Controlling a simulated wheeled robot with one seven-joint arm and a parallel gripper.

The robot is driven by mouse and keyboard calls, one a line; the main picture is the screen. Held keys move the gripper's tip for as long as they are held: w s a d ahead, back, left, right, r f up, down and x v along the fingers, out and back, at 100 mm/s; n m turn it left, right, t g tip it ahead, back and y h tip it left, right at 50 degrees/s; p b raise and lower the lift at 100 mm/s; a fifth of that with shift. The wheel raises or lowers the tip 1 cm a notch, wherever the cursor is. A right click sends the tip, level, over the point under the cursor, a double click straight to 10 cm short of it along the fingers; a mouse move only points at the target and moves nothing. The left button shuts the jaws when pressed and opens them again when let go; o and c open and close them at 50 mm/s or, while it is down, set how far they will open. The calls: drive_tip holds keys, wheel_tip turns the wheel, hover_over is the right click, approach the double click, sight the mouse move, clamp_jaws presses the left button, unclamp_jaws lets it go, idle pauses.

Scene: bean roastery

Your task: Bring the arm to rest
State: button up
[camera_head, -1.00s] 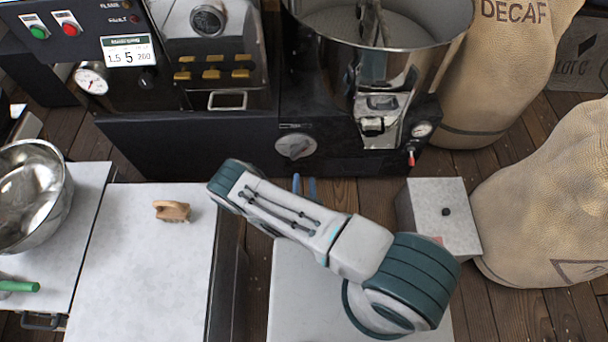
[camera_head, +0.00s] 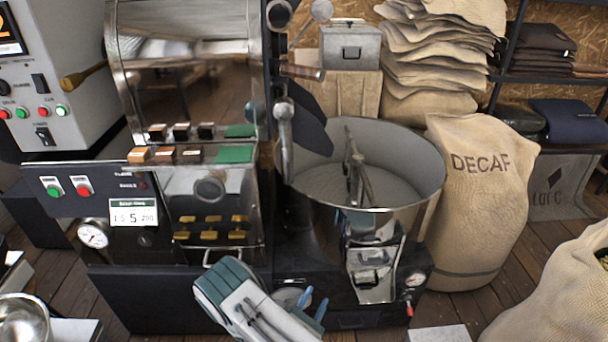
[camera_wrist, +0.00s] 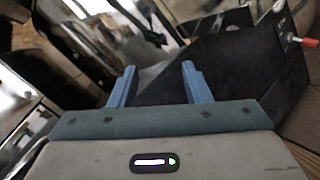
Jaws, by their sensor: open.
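My gripper (camera_head: 314,306) shows at the bottom middle of the head view, in front of the roaster's dark base. In the wrist view my gripper (camera_wrist: 155,82) has its two blue fingers apart, with nothing between them. The fingers point toward the dark base and the shiny metal of the machine. My arm's white and teal links are at the lower edge of the head view and partly cut off.
The roaster (camera_head: 190,110) and its round cooling bin (camera_head: 415,190) stand close ahead. A DECAF sack (camera_head: 485,190) stands to the right, another sack (camera_head: 560,290) nearer. A metal bowl (camera_head: 22,322) is at the lower left. Some wooden floor is clear at the right.

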drive_tip(key=s+d+r+m+g+h+p, duration=0.25)
drive_tip(key=d+r+m+g, duration=0.3)
drive_tip(key=r, duration=0.45)
drive_tip(key=s+d+r+m+g+h+p, duration=0.15)
drive_tip(key=d+r+m+g+p, duration=0.3)
drive_tip(key=r, duration=0.55)
drive_tip(key=s+d+r+m+g+h+p, duration=0.1)
drive_tip(key=s+d+r+m+g, duration=0.2)
drive_tip(key=d+r+m+g, duration=0.5)
drive_tip(key=s+a+r+m+t+y+p, duration=0.2)
drive_tip(key=s+r+y, duration=0.4)
drive_tip(key=r, duration=0.7)
drive_tip(key=s+a+r+m+t+y+p, duration=0.1)
drive_tip(key=s+a+r+m+y+p, duration=0.3)
drive_tip(key=r, duration=0.8)
drive_tip(key=s+y+p, duration=0.2)
drive_tip(key=y+p, duration=0.1)
drive_tip(key=shift+s+r+t+y, duration=0.15)
drive_tip(key=shift+r+t+y, duration=0.15)
drive_tip(key=shift+r+t, duration=0.1)
drive_tip(key=shift+a, duration=0.1)
drive_tip(key=shift+c, duration=0.8)
drive_tip(key=shift+a, duration=0.15)
